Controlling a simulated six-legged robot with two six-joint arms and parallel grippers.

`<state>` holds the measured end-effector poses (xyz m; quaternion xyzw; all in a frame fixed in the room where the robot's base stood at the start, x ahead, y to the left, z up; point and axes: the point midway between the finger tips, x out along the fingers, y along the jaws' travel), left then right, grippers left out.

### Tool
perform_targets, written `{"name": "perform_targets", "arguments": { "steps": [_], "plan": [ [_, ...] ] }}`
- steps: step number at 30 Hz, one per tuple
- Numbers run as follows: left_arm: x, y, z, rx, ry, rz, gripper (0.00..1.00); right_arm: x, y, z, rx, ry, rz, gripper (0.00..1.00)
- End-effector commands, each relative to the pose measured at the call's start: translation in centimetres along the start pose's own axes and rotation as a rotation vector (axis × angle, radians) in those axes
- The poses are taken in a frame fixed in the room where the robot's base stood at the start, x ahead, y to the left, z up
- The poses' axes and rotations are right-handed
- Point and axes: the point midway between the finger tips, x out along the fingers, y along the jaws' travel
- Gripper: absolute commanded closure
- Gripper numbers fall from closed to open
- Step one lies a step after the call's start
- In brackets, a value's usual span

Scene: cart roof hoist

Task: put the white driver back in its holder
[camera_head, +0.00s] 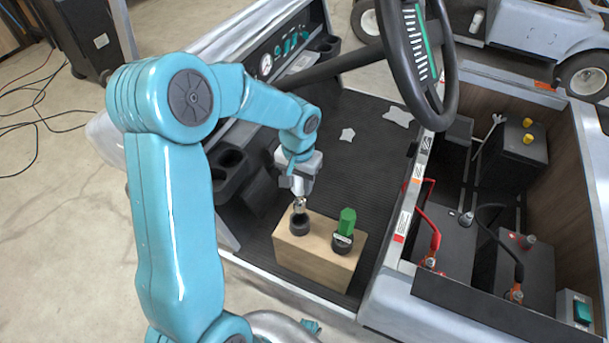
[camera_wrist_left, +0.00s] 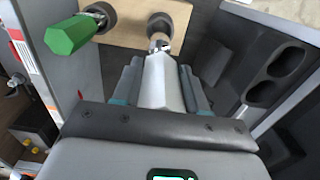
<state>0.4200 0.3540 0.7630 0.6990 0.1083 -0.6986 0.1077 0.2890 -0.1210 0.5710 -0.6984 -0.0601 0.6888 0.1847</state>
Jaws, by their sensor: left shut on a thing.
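The white driver (camera_wrist_left: 160,85) is between the jaws of my left gripper (camera_head: 299,183), handle toward the wrist, in the left wrist view. Its short metal shaft points down at a black round holder (camera_head: 300,226) on the left of a wooden block (camera_head: 318,256). The shaft end meets the holder's mouth in the head view; I cannot tell how deep it sits. The holder also shows in the left wrist view (camera_wrist_left: 158,22), with the shaft in front of it. A green driver (camera_head: 347,221) stands upright in the other black holder (camera_head: 342,242). My right gripper is not in view.
The block stands on the cart's dark floor. A steering wheel (camera_head: 420,60) rises behind on the right. Batteries (camera_head: 445,245) with red and black cables fill the open bay at the right. The dashboard with cup holders (camera_head: 228,165) is close on the left of the gripper.

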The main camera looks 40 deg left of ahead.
Motion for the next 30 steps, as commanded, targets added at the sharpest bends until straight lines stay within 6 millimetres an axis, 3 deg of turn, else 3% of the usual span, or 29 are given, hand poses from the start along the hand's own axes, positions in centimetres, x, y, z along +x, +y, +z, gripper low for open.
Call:
{"name": "perform_targets", "arguments": {
  "steps": [14,30],
  "plan": [
    [0.2,-0.2,0.7,0.000,0.000,0.000,1.00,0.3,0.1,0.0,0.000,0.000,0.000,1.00],
    [4.8,-0.2,0.6,-0.001,0.000,0.000,1.00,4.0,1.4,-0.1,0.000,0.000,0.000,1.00]
  ]
}}
